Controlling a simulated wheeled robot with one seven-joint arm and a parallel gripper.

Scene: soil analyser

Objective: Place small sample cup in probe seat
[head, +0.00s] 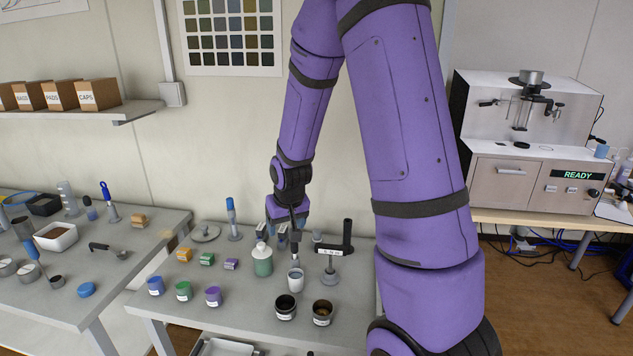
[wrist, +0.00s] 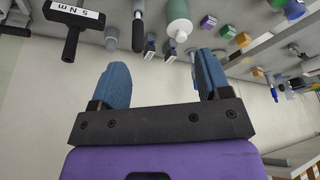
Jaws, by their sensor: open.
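My gripper (head: 289,238) hangs over the back of the middle bench, with nothing between its fingers. In the wrist view the two blue fingers (wrist: 163,78) stand wide apart. A small pale cup (head: 295,281) with a white label stands upright on the bench, in front of and below my gripper. I cannot tell for sure whether it is the small sample cup. The soil analyser (head: 530,140) stands on a separate bench at the far right, its display lit READY. A probe assembly (head: 523,112) shows on its upper front; the probe seat is too small to make out.
A green bottle (head: 262,262), a black T-handle tool (head: 347,240) marked 5 Nm and a grey stand (head: 330,276) surround the pale cup. Two dark jars (head: 286,307) (head: 322,312) stand in front. Blue, green and purple lidded cups (head: 184,291) line the left. Cables lie under the analyser bench.

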